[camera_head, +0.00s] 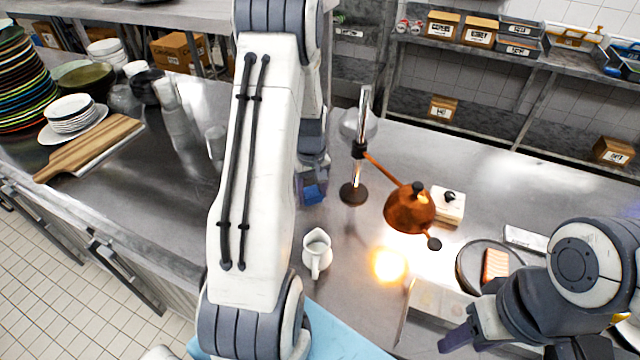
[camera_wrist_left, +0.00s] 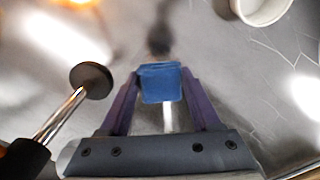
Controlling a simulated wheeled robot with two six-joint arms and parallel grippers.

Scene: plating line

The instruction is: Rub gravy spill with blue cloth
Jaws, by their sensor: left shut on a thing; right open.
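My left gripper (camera_wrist_left: 160,95) is shut on a folded blue cloth (camera_wrist_left: 160,82). In the head view the cloth (camera_head: 313,194) shows below the left gripper (camera_head: 311,185), partly hidden by my own arm, left of the lamp base. A dark brown smear (camera_wrist_left: 159,42), which looks like the gravy spill, lies on the steel counter just beyond the cloth in the left wrist view. I cannot tell whether the cloth touches the counter. In the head view the spill is hidden by my left arm. My right gripper (camera_head: 462,335) is open and empty at the lower right.
A heat lamp with a round base (camera_head: 353,194) and copper shade (camera_head: 409,209) stands close right of the left gripper. A white jug (camera_head: 317,254) stands nearer. A dark round plate (camera_head: 467,268) is at right. Stacked plates (camera_head: 22,85) and a wooden board (camera_head: 92,147) are at left.

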